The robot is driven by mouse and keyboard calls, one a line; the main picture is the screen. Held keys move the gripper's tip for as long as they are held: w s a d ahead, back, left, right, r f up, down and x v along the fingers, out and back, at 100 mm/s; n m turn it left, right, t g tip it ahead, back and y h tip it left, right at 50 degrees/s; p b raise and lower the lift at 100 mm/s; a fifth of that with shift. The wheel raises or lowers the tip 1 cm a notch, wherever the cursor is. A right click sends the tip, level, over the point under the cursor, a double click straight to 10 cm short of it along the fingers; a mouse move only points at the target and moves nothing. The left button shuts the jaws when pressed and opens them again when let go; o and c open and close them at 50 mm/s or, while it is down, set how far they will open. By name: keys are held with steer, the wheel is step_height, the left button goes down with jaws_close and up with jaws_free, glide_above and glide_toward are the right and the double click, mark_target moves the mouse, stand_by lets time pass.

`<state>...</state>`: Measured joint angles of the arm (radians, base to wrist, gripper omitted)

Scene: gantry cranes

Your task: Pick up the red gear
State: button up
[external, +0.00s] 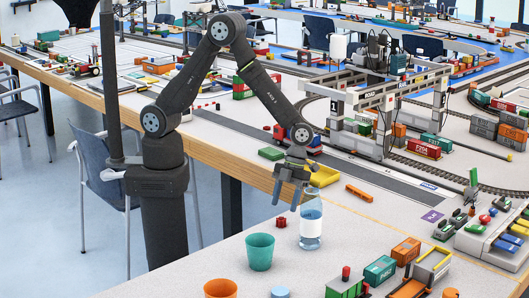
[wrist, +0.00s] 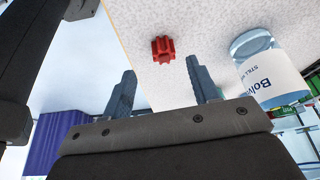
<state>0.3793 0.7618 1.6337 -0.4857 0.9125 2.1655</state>
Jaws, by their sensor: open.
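The red gear (external: 281,222) lies on the light tabletop near its left edge, between the teal cup and the water bottle. In the wrist view the red gear (wrist: 163,48) shows beyond the fingertips, roughly between them and closer to the right of the left finger. My gripper (external: 291,195) is above the table, higher than the gear and a little to its right in the external view. Its two fingers (wrist: 164,82) are apart with nothing between them. The gear is fully visible and not touched.
A clear water bottle (external: 311,222) stands close to the right of the gear and below my gripper. A teal cup (external: 260,255) and an orange cup (external: 220,289) stand in front. The table edge is close on the left.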

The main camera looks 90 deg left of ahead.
mark_target(282, 217)
steer(key=x, duration=0.5)
steer(key=shift+w+d+r, duration=0.1)
steer(key=shift+d, duration=0.2)
steer(key=c, duration=1)
